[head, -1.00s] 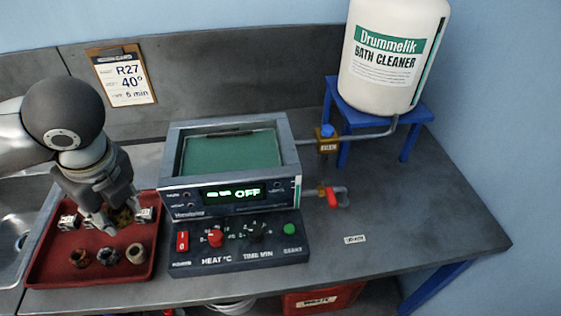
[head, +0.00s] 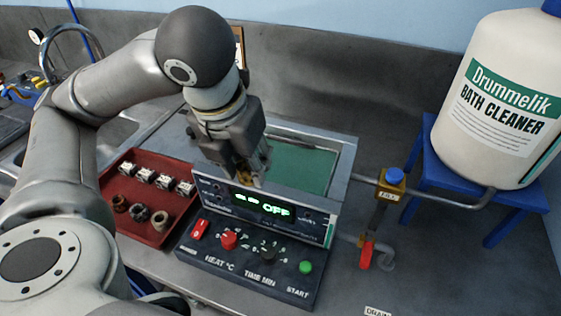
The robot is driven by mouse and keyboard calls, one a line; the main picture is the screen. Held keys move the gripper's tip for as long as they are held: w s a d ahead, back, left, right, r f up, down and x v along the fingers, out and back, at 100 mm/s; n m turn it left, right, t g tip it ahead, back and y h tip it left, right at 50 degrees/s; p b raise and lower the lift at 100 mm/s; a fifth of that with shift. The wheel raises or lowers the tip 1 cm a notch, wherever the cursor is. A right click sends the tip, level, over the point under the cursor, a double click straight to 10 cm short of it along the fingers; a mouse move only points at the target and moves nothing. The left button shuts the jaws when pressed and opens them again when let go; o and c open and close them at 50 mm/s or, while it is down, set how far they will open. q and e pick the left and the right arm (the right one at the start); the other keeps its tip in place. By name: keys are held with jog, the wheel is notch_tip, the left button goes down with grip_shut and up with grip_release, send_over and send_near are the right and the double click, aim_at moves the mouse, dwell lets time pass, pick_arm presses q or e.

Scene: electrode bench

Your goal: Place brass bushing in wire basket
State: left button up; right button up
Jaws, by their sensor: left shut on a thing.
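My left gripper (head: 245,176) is shut on a small brass-coloured piece, the brass bushing (head: 243,171), which is mostly hidden between the fingers. The gripper points down at the front left rim of the bath unit (head: 344,178), above its display. I cannot tell whether it touches the rim. The bath holds a green surface (head: 304,168), partly hidden by the gripper. I cannot make out a wire basket. My right gripper is not in view.
A red tray (head: 150,235) at left holds several pale metal blocks and three ring-shaped parts. A drain valve with a red handle (head: 366,255) stands right of the bath. A large Bath Cleaner container (head: 505,100) sits on a blue stand (head: 424,192).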

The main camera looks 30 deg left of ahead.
pick_arm(q)
jog(key=shift+w+a+f+p, duration=0.1)
jog(key=shift+w+f+p, duration=0.05)
jog(key=shift+w+p, duration=0.65)
jog(key=shift+w+a+f+p, duration=0.15)
jog(key=shift+w+p, duration=0.3)
jog(key=shift+p, duration=0.7)
jog(key=shift+w+a+f+p, duration=0.1)
jog(key=shift+w+f+p, duration=0.1)
jog(key=shift+w+p, duration=0.6)
send_near(280, 177)
jog(key=shift+w+a+f, duration=0.15)
jog(key=shift+w+f, duration=0.5)
jog(key=shift+f, duration=0.05)
jog(key=x, duration=0.3)
jog(key=shift+s+f+p, duration=0.15)
jog(key=shift+f+p, duration=0.05)
jog(key=shift+p, duration=0.2)
jog(key=shift+f, duration=0.35)
jog(key=shift+f, duration=0.1)
jog(key=o, duration=0.7)
jog(key=shift+f, duration=0.1)
jog(key=o, duration=0.4)
jog(key=shift+o, duration=0.2)
